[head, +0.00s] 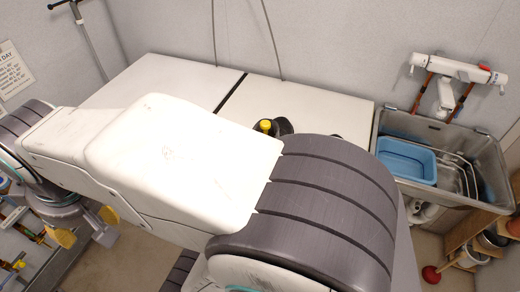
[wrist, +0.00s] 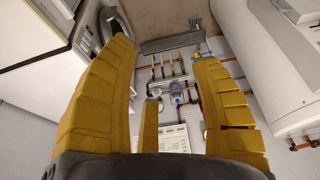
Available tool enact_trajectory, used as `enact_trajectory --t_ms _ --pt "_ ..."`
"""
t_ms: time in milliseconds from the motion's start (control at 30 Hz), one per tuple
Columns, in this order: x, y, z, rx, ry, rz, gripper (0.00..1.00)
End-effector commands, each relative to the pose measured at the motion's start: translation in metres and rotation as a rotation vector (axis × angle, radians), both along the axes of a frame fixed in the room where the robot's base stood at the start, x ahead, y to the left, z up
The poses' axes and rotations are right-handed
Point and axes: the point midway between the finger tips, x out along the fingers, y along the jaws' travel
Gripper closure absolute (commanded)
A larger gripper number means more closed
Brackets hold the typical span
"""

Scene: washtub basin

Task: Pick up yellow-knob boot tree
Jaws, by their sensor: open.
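The boot tree (head: 265,126) shows in the head view as a yellow knob with a dark body beside it, on the white worktop near the middle. Its lower part is hidden behind my arm. It cannot be made out in the wrist view. My gripper (head: 84,226) is at the lower left of the head view, well away from the boot tree and off the worktop's left side.
The white worktop (head: 300,97) has a dark seam and is mostly bare at the back. A grey sink (head: 455,135) holding a blue basin (head: 407,160) stands to the right. The wrist view shows wall pipes (wrist: 178,90) and a white cylinder tank (wrist: 265,60).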

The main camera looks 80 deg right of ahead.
Motion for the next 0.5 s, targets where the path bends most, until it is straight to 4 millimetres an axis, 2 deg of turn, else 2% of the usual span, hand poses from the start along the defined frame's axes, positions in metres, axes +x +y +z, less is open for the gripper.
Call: enact_trajectory --t_ms 33,100,267,367,500 --pt "0.007 -0.021 0.002 0.005 0.021 -0.075 0.41" --pt "0.014 -0.048 0.007 0.01 0.043 -0.162 0.41" --pt "0.018 -0.116 0.012 0.034 0.093 -0.362 0.41" --pt "0.01 -0.162 0.012 0.054 0.121 -0.484 0.41" --pt "-0.015 -0.227 0.007 0.091 0.158 -0.657 0.41"
